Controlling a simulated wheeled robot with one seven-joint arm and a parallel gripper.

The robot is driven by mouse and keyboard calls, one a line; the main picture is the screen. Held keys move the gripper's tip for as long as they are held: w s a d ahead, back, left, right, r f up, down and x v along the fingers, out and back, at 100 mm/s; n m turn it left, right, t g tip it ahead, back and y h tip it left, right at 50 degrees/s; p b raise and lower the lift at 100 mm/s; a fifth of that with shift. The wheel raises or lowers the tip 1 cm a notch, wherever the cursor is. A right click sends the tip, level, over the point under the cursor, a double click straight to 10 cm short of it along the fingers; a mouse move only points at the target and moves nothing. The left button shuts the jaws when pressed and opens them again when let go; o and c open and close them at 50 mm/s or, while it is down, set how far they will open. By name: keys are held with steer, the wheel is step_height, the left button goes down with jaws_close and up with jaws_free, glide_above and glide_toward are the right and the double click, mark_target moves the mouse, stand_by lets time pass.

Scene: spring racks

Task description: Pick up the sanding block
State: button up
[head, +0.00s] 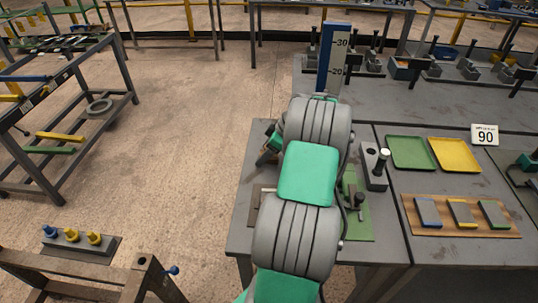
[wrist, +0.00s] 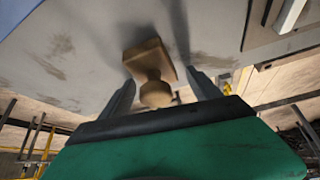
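A light wooden block with a round knob (wrist: 148,58), which looks like the sanding block, sits on a grey surface in the wrist view. My gripper (wrist: 160,76) is open, with one finger to each side of the knob. Gaps show between the knob and both fingers, so it is not held. In the head view my arm covers the middle of the near workbench (head: 410,255), and I cannot make out the wooden block or my fingertips there.
A wooden board (head: 470,230) with several colour-striped grey blocks lies on the bench at the right. Behind it are a green tray (head: 411,152) and a yellow tray (head: 455,154). A blue scale post (head: 332,60) stands beyond my arm. Open floor lies left.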

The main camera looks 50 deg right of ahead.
jaws_close()
stand_by(0.6)
steer(key=shift+r, duration=0.25)
step_height(320, 180, up, 2)
steer(key=shift+r+b, duration=0.15)
steer(key=shift+b, duration=0.3)
steer(key=s+d+r, duration=0.1)
steer(key=s+r, duration=0.9)
steer(key=s, duration=0.4)
steer(key=shift+d, duration=0.3)
